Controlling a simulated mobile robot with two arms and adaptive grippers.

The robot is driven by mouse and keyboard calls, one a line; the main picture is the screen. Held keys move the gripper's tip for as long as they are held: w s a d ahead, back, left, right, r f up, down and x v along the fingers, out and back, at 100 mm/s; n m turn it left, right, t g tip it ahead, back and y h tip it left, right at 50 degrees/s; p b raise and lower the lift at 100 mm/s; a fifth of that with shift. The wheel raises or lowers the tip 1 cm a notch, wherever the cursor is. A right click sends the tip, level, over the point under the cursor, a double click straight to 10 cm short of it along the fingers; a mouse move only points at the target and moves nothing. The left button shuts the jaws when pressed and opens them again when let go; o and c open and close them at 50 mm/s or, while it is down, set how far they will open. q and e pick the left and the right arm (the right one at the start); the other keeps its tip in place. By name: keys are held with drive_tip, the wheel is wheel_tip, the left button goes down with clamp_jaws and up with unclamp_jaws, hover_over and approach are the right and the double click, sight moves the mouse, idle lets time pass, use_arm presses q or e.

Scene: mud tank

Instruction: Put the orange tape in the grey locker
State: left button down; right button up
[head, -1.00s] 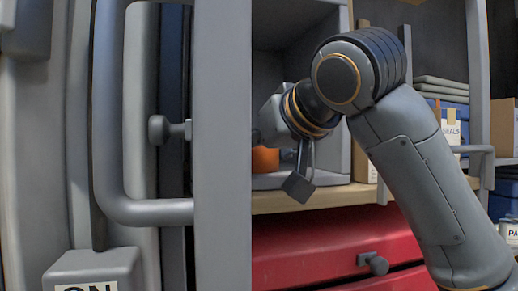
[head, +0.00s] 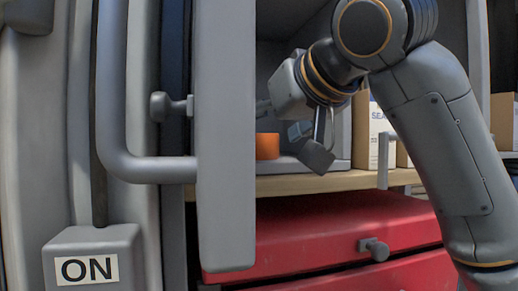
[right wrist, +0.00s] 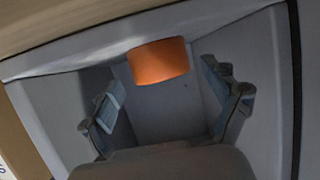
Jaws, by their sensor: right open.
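The orange tape (head: 267,146) sits on the floor of an open grey locker (head: 344,146) on the wooden shelf; the grey panel edge at left may hide part of it. My right gripper (head: 282,118) is at the locker's opening, above the tape and slightly right of it. In the right wrist view my right gripper (right wrist: 168,100) is open, its fingers spread wide with nothing held between them. The tape (right wrist: 158,60) shows beyond the fingers, apart from them, with grey locker walls (right wrist: 268,62) around it. My left gripper is out of view.
A tall grey panel (head: 225,140) with a handle (head: 115,120) stands close at left, beside an ON box (head: 90,262). Red drawers (head: 340,235) lie below the shelf (head: 375,180). A labelled carton (head: 375,130) stands right of the locker.

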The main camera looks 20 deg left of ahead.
drive_tip(key=b+v, duration=0.3)
drive_tip(key=v, duration=0.6)
drive_tip(key=shift+s+f, duration=0.1)
